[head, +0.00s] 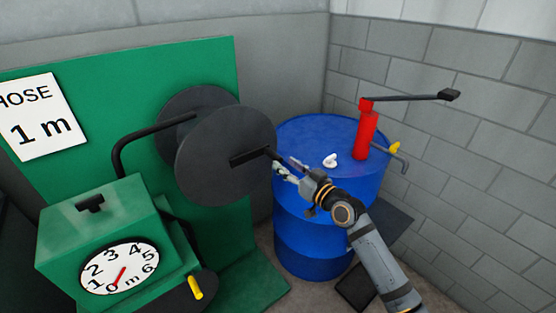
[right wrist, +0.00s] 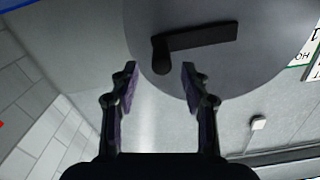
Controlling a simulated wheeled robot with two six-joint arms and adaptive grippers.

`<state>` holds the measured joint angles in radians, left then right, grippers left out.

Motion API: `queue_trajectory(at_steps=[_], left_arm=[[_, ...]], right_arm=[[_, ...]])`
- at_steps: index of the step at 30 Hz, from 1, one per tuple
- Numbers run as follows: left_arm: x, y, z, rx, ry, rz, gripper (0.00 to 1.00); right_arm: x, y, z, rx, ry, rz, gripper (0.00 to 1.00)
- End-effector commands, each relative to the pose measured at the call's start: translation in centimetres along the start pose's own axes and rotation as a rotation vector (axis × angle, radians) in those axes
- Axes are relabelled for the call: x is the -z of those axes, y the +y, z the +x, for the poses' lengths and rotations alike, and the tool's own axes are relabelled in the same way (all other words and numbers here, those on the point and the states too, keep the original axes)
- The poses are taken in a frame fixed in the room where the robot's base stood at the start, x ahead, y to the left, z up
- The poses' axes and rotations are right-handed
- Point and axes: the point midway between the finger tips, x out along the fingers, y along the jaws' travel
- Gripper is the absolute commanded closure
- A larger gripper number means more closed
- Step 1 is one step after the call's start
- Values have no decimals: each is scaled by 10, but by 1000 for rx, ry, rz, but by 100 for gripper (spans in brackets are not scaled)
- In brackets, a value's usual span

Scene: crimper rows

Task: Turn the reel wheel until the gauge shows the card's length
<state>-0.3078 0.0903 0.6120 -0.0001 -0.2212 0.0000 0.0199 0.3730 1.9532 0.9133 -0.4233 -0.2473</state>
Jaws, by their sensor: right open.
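The card (head: 38,116) on the green board reads "HOSE 1 m". The reel wheel (head: 215,165) is a dark grey disc with a black crank arm (head: 248,156) and a stub handle. My right gripper (head: 283,166) is open beside the handle. In the right wrist view the handle (right wrist: 160,57) appears between the two open fingertips (right wrist: 160,70), with no clear grip on it. My left gripper is not in view.
A blue drum (head: 312,235) with a red hand pump (head: 365,135) and its long lever stands right of the reel. A green box (head: 100,215) with a yellow-handled part (head: 195,288) is at lower left. A grey block wall (head: 470,120) closes the right side.

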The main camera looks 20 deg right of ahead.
Motion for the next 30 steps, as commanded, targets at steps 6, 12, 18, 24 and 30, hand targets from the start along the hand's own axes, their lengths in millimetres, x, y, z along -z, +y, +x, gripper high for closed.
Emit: queue_trajectory(at_steps=[6,12,18,24,30], left_arm=[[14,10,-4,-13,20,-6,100],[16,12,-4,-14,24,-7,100],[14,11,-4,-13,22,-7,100],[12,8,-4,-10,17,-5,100],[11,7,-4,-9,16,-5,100]], right_arm=[[2,0,40,0,2,4,53],[1,0,53,0,0,-1,53],[0,0,53,0,0,-1,53],[0,0,53,0,0,-1,78],[0,0,52,-1,0,0,100]])
